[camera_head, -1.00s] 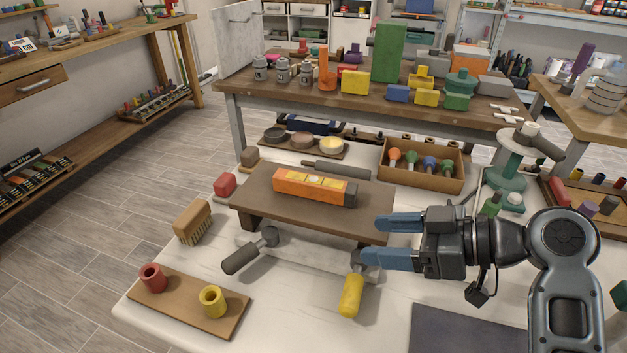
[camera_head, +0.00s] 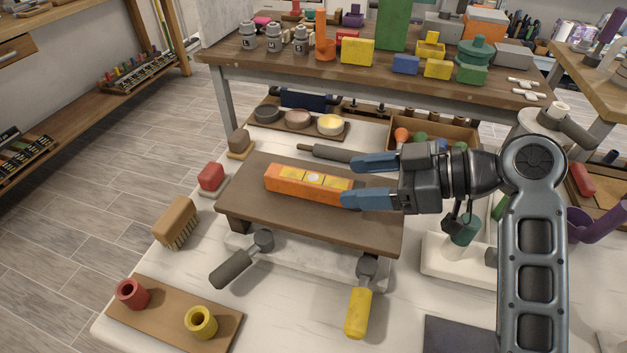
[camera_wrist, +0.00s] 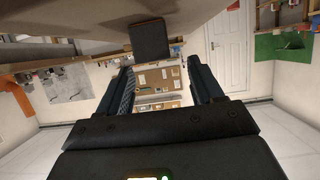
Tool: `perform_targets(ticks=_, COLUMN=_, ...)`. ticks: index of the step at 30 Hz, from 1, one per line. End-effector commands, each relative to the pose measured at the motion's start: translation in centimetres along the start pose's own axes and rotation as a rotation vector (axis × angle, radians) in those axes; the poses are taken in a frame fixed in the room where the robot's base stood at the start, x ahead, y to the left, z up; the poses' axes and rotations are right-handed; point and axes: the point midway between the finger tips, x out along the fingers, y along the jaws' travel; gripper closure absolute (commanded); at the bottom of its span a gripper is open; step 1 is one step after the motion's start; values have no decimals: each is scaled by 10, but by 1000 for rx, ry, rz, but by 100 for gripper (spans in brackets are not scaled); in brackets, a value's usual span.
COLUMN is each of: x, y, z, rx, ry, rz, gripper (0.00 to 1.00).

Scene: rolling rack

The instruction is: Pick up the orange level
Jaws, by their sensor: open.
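The orange level (camera_head: 309,184) is a bar with a yellow, vial-bearing top. It lies lengthwise on a small brown raised board (camera_head: 270,208) on the white table. My gripper (camera_head: 352,180) is open, its two blue fingers pointing left, at the level's right end. The near finger overlaps that end in the head view; I cannot tell whether it touches. In the wrist view my gripper (camera_wrist: 160,88) shows both fingers apart with nothing clearly between them. A dark block-like end (camera_wrist: 150,40) shows ahead of the fingers in that view, possibly the level's end.
A grey-handled tool (camera_head: 240,262) and a yellow-handled tool (camera_head: 359,300) lie in front of the board. A brush (camera_head: 176,222) and a red block (camera_head: 211,177) stand left. A dark-handled tool (camera_head: 328,152) lies behind.

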Motion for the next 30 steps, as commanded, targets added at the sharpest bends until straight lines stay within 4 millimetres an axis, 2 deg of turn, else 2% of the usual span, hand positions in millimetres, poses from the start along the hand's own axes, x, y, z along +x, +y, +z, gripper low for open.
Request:
perform_targets(ticks=10, x=45, y=4, z=-1, rx=0, ry=-1, rz=-2, gripper=34)
perform_targets(ticks=20, x=51, y=4, z=0, rx=-1, ry=-1, rz=0, gripper=35)
perform_targets(ticks=30, x=50, y=4, z=0, rx=0, ry=0, rz=0, gripper=68)
